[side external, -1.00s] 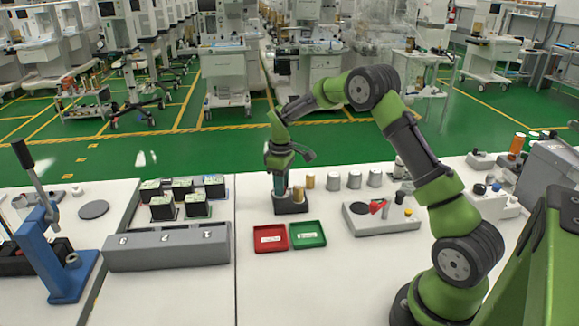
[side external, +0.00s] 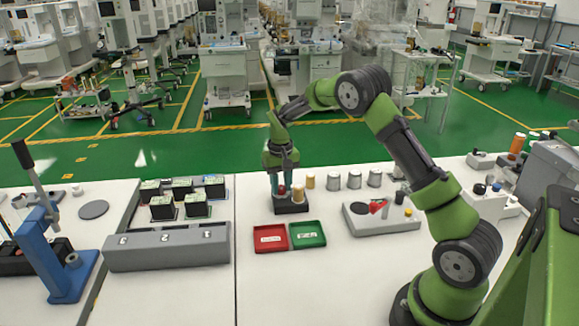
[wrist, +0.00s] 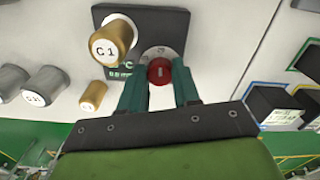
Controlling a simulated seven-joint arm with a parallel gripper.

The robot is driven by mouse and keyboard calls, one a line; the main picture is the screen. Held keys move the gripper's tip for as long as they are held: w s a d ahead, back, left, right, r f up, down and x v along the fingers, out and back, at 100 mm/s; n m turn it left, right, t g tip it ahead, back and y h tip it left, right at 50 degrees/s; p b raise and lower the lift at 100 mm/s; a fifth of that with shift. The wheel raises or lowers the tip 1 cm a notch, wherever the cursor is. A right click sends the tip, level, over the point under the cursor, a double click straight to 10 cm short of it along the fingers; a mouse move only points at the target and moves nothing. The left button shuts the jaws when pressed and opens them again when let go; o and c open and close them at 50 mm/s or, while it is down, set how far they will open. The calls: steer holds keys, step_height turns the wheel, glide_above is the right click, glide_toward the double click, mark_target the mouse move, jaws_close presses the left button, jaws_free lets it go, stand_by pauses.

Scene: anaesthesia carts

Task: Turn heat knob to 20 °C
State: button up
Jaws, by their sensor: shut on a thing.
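The heat knob (wrist: 159,71) is red with a pale mark on its face. It sits on a light round dial on a dark block (wrist: 176,22) that carries a "°C" marking. My gripper (wrist: 161,80) has a teal finger on each side of the knob and is shut on it. In the side view, my gripper (side external: 283,188) points down at the dark block (side external: 291,208), with the red knob (side external: 282,190) low between the fingers. The dial's numbers and the knob's exact setting are too small to read.
A gold cylinder labelled C1 (wrist: 113,40) stands close beside the knob. Several grey cylinders (side external: 354,180) stand to the right. A red tray (side external: 271,238) and a green tray (side external: 307,234) lie in front.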

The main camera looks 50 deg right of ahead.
mark_target(281, 187)
steer(key=shift+m, duration=0.6)
steer(key=o, duration=1.1)
steer(key=shift+c, duration=0.2)
step_height(281, 187, up, 17)
